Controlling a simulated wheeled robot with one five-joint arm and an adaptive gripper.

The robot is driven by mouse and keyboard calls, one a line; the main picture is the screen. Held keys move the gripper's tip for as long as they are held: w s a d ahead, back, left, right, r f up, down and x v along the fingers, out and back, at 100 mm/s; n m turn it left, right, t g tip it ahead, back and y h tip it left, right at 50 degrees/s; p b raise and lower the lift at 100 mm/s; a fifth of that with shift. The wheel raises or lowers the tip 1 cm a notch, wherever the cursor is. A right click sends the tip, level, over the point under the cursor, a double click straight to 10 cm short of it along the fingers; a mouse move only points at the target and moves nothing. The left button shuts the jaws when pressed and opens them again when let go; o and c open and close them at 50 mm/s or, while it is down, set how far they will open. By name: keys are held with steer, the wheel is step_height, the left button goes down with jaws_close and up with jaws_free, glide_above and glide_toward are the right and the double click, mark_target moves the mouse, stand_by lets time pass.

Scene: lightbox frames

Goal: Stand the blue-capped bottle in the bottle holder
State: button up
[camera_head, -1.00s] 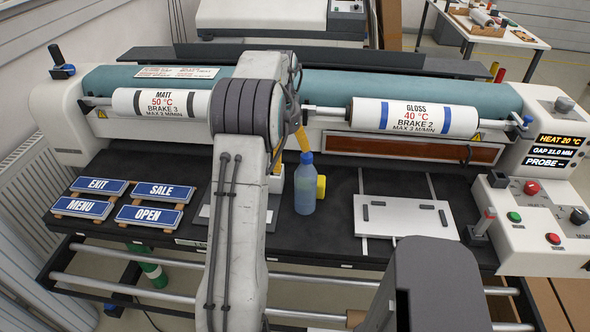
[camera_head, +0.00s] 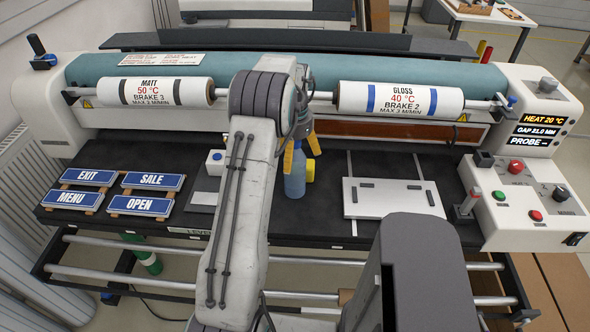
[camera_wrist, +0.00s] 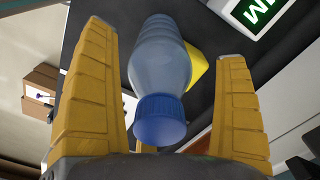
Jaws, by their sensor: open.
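The blue-capped bottle (camera_head: 295,180) stands upright on the black table, its cap hidden behind my gripper in the head view. My gripper (camera_head: 300,158) points down over its top with yellow fingers spread. In the wrist view, the translucent blue bottle (camera_wrist: 160,62) and its darker blue cap (camera_wrist: 160,119) lie between the open fingers (camera_wrist: 165,48), with a visible gap to the right finger. I cannot surely identify the bottle holder; a small white block with a blue round spot (camera_head: 215,162) stands left of my arm.
A yellow object (camera_head: 310,171) stands close to the bottle's right. A pale plate (camera_head: 393,199) lies further right, beside a control box (camera_head: 527,205). Blue signs (camera_head: 140,205) lie at the left. Two rollers (camera_head: 400,98) run behind. Black table shows between bottle and plate.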

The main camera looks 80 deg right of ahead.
steer(key=shift+f, duration=0.9)
steer(key=c, duration=1.2)
steer(key=shift+r, duration=0.1)
steer(key=shift+c, duration=0.8)
